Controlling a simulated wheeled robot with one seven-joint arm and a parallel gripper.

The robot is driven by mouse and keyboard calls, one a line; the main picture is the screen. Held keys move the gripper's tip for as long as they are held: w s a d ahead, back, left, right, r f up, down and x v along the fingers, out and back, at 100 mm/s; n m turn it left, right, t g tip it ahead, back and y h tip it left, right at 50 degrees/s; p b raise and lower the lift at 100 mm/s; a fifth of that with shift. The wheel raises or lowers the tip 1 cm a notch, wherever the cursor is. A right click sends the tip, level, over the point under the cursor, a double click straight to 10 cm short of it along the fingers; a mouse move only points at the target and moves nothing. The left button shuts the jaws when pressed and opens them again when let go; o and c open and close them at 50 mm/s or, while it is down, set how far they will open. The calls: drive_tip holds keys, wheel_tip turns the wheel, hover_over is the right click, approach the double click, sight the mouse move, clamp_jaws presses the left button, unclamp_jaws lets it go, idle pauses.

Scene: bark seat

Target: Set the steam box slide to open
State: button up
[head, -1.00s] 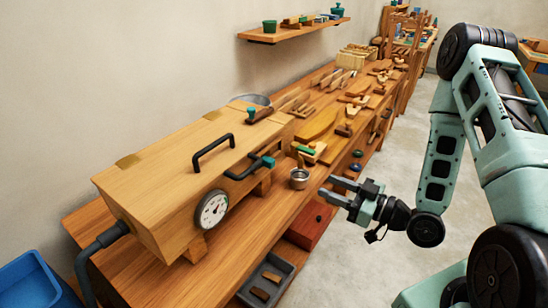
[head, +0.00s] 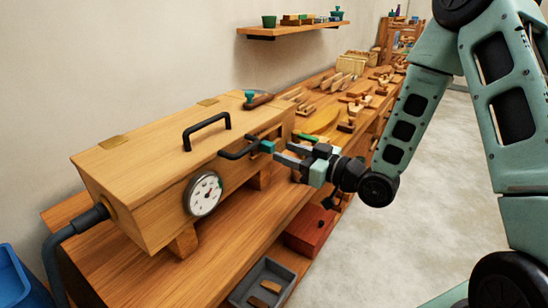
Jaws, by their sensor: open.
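The steam box (head: 150,185) is a long wooden box on the bench, with a black lid handle (head: 207,131) and a round white dial (head: 204,194) on its front. Near its right end is a black bar handle (head: 238,152) with a teal block (head: 267,146) at its end, which looks like the slide. My gripper (head: 282,153) is open, its fingers pointing left at the teal block and very close to it. I cannot tell whether the fingers touch the block or lie around it.
A dark hose (head: 65,232) leaves the box's left end. Wooden tools crowd the bench (head: 235,225) behind my gripper. A grey tray (head: 263,283) and a red box (head: 308,232) sit low in front. The floor to the right is clear.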

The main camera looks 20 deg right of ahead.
sight(273, 147)
drive_tip(key=p+x, duration=0.1)
drive_tip(key=x, duration=0.3)
drive_tip(key=shift+w+a, duration=0.15)
drive_tip(key=shift+w, duration=0.25)
